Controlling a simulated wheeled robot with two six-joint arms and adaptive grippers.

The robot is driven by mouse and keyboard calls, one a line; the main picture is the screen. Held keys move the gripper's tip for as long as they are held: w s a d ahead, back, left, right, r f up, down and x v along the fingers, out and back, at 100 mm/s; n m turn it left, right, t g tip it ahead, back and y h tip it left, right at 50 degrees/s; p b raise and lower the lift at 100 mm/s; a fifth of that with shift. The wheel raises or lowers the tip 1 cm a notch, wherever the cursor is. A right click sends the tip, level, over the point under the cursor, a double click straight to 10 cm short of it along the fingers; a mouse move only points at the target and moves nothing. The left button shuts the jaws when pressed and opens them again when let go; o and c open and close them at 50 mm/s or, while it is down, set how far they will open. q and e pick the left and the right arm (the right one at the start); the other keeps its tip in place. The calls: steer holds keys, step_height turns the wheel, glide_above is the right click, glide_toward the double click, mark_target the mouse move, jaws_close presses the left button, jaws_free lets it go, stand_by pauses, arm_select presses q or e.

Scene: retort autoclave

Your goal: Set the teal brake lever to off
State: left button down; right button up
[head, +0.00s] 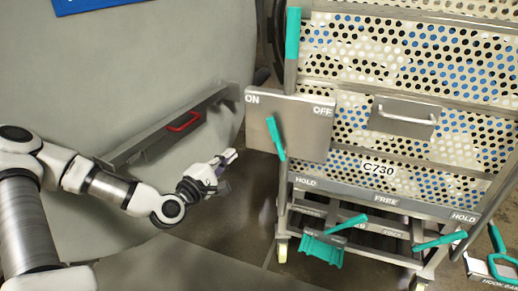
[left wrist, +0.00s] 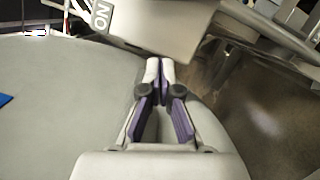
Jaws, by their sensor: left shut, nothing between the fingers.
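The teal brake lever (head: 275,138) stands in front of a grey plate (head: 312,130) marked ON at its left and OFF at its right. The lever's upper end leans left, to the ON side. My left gripper (head: 229,157) is to the left of the lever and a little lower, apart from it, shut and empty. In the left wrist view, the closed fingertips (left wrist: 161,68) point at the lower edge of the ON plate (left wrist: 165,25); the lever cannot be made out there. My right gripper is out of view.
A cart (head: 385,168) with perforated sides stands at right, bearing a teal upright handle (head: 293,35), a teal pedal (head: 325,245) and another teal lever (head: 440,241) by HOLD. A large grey vessel (head: 150,60) with a red handle (head: 184,122) fills the left.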

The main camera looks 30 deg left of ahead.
mark_target(277, 139)
arm_select(q)
steer(key=w+d+r+b, duration=0.1)
steer(key=w+b, duration=0.1)
steer(key=w, duration=0.3)
steer(key=w+d+r+b, duration=0.1)
steer(key=w+d+b, duration=0.1)
steer(key=w, duration=0.3)
steer(key=shift+w+d+b, duration=0.2)
steer(key=shift+d+b, duration=0.05)
steer(key=shift+b, duration=0.55)
